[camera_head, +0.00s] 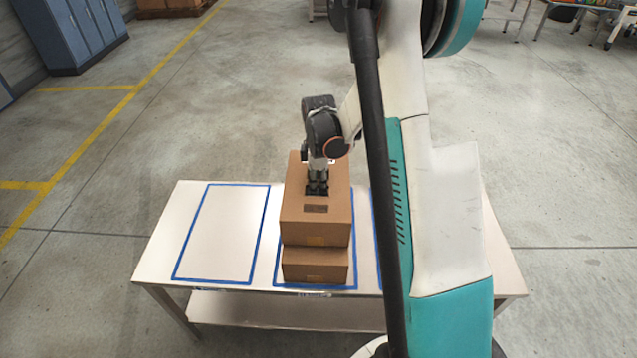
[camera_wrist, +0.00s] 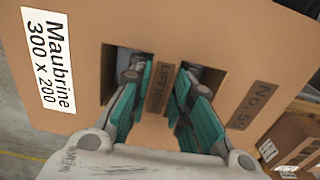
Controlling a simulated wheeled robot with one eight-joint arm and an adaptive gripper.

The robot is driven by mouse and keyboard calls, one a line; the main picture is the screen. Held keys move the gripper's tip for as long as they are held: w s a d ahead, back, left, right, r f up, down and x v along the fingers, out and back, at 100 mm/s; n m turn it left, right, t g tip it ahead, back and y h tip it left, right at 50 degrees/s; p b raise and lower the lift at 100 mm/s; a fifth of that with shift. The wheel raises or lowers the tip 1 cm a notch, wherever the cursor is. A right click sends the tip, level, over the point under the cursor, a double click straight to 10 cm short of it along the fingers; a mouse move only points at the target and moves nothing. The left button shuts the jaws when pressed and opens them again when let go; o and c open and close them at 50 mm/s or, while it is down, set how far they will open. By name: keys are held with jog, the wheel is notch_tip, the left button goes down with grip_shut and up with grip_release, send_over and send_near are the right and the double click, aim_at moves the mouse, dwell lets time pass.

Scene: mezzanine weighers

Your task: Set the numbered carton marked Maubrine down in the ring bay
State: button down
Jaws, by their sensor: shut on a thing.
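My gripper (camera_head: 317,190) is shut on the Maubrine carton (camera_head: 312,215) from above. In the wrist view its fingers (camera_wrist: 158,105) reach into two openings in the carton's top, either side of a cardboard strip. A white label (camera_wrist: 48,62) reads "Maubrine 300 x 200", and a dark number tag (camera_wrist: 255,105) is partly cut off. In the head view this carton appears above a smaller carton (camera_head: 314,266) in the middle blue-outlined bay; I cannot tell whether they touch. The bays' small front-edge labels are unreadable, so I cannot tell which is the ring bay.
The white table (camera_head: 160,245) has an empty left bay (camera_head: 225,230) outlined in blue. A right bay is mostly hidden behind my arm. A lower shelf (camera_head: 260,310) runs beneath. Blue lockers (camera_head: 75,35) stand far left; another carton (camera_wrist: 290,145) shows in the wrist view.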

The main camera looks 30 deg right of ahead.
jog(key=shift+f, duration=0.55)
jog(key=shift+f+b, duration=0.15)
jog(key=shift+b, duration=0.3)
jog(key=c, duration=1.4)
grip_release()
